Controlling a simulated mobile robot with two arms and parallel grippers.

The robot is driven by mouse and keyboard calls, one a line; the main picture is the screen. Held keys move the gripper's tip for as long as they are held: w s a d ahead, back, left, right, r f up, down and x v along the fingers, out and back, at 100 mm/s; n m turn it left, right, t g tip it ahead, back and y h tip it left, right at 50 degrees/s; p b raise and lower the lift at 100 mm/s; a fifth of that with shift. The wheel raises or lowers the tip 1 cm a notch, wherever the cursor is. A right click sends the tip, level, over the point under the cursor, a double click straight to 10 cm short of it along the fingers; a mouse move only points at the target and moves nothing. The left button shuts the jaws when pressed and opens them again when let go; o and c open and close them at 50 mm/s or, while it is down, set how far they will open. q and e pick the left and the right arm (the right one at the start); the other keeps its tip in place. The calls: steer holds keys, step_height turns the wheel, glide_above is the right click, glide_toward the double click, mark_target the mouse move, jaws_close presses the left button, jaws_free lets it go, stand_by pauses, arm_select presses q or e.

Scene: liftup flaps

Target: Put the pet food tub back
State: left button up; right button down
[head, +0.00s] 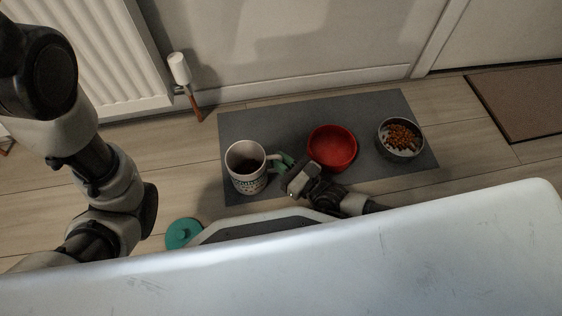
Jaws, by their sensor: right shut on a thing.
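The pet food tub (247,181) is a white, mug-shaped container with dark print and a side handle. It is upright and open at the top, with a dark inside, over the left end of the grey mat (285,120). My right gripper (281,163), with green fingertips, is shut on the tub's handle from the right. I cannot tell whether the tub touches the mat. A round teal lid with a knob (183,232) lies on the floor at the lower left, partly hidden by my body. My left arm comes in at the left; its gripper does not show.
A red bowl (332,148) and a bowl of brown kibble (401,139) stand on the mat, right of the tub. A radiator (105,50) with a white valve (179,68) is at the upper left. A brown doormat (520,100) lies at the right.

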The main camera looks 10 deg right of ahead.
steer(key=shift+f, duration=0.1)
steer(key=c, duration=1.2)
jaws_free()
steer(key=shift+o, duration=0.2)
